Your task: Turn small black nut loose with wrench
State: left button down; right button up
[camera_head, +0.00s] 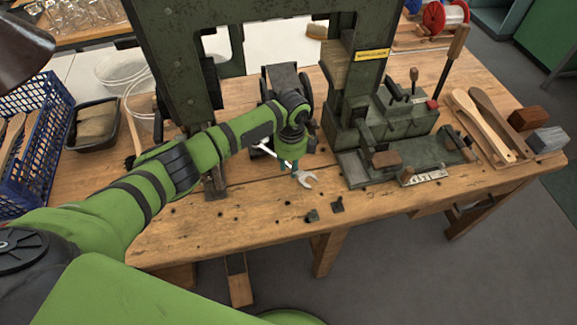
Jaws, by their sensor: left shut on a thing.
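A silver open-ended wrench (306,178) shows over the wooden table, with its open jaw toward the table's front edge. My left gripper (288,162) is shut on the wrench, at the end of my green arm. The gripper's fingers are small and partly hidden by the arm's wrist. I cannot tell whether either is the small black nut. I cannot tell whether the wrench touches anything. My right gripper is not in view.
A dark green machine (405,115) with levers stands right of the wrench on the wooden table (240,225). Wooden brush handles (478,125) and blocks (530,117) lie farther right. A blue crate (40,125) and a black tray (95,103) stand at left. The front left tabletop is mostly clear.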

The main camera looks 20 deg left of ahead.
pick_arm(q)
jog(key=shift+w+d, duration=0.1)
jog(key=shift+w, duration=0.05)
jog(key=shift+w+d+n+b, duration=0.25)
jog(key=shift+w+n+b, duration=0.3)
jog(key=shift+w+n, duration=0.1)
jog(key=shift+w+d+n+b, duration=0.2)
jog(key=shift+w+n+b, duration=0.3)
jog(key=shift+w+n, duration=0.1)
jog(key=shift+w+d+n+b, duration=0.15)
jog(key=shift+w+n+b, duration=0.3)
jog(key=shift+w+b, duration=0.25)
jog(key=shift+s+r+p, duration=0.1)
jog(key=shift+s+p, duration=0.2)
jog(key=shift+p, duration=0.25)
jog(key=shift+s+a+m+p, duration=0.2)
jog(key=shift+s+m+p, duration=0.35)
jog(key=shift+m+p, duration=0.2)
jog(key=shift+r, duration=0.1)
